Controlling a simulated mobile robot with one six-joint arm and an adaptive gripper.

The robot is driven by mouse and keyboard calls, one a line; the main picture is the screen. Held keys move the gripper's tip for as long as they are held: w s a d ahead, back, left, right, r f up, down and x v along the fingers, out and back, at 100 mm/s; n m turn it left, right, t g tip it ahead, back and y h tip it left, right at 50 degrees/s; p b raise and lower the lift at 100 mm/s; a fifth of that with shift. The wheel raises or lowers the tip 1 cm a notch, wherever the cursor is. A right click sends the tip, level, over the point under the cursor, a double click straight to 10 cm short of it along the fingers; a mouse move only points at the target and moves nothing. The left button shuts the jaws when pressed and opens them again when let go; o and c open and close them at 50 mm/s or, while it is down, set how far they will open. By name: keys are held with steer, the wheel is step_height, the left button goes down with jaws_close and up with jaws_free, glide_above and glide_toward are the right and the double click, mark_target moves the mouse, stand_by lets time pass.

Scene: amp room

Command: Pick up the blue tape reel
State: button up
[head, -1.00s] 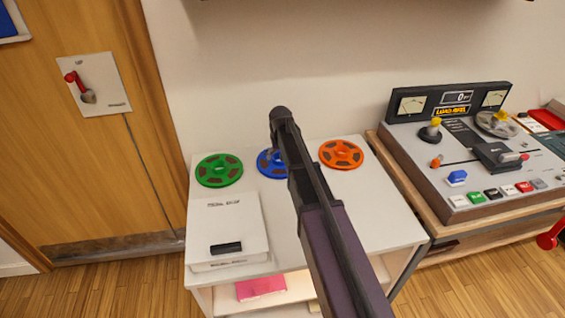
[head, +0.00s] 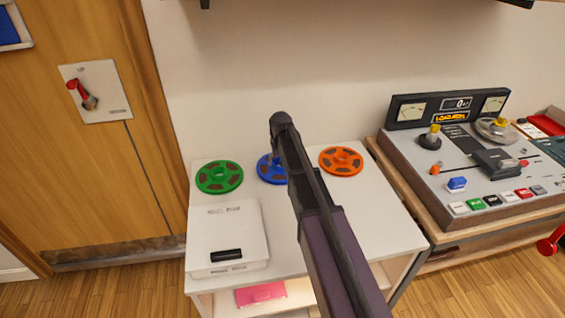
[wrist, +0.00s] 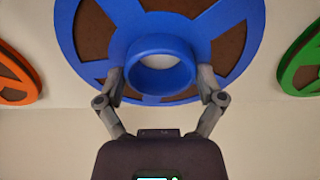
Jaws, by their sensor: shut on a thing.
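The blue tape reel (head: 267,169) lies on the white cabinet top (head: 318,215), between the other two reels and partly hidden by my arm. In the wrist view the blue reel (wrist: 237,48) fills the upper middle, with its raised round hub towards the camera. My gripper (wrist: 160,79) is shut on the hub, one finger on each side. In the head view my arm hides most of the gripper. I cannot tell any gap between the reel and the cabinet top.
A green reel (head: 219,177) is on the left and an orange reel (head: 341,161) on the right, both close by. A white box (head: 226,230) lies in front of the green reel. A control console (head: 470,160) stands to the right. The wall is behind.

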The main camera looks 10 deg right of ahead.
steer(key=shift+r+p, duration=1.35)
steer(key=shift+r, duration=0.2)
steer(key=s+d, duration=0.2)
steer(key=s, duration=0.3)
steer(key=s+d+r+p, duration=0.1)
steer(key=s+d, duration=0.1)
steer(key=s, duration=0.3)
steer(key=s+d, duration=0.2)
steer(key=s, duration=0.2)
steer(key=shift+s+d+r, duration=0.1)
steer(key=shift+s+r, duration=0.1)
steer(key=shift+s, duration=0.2)
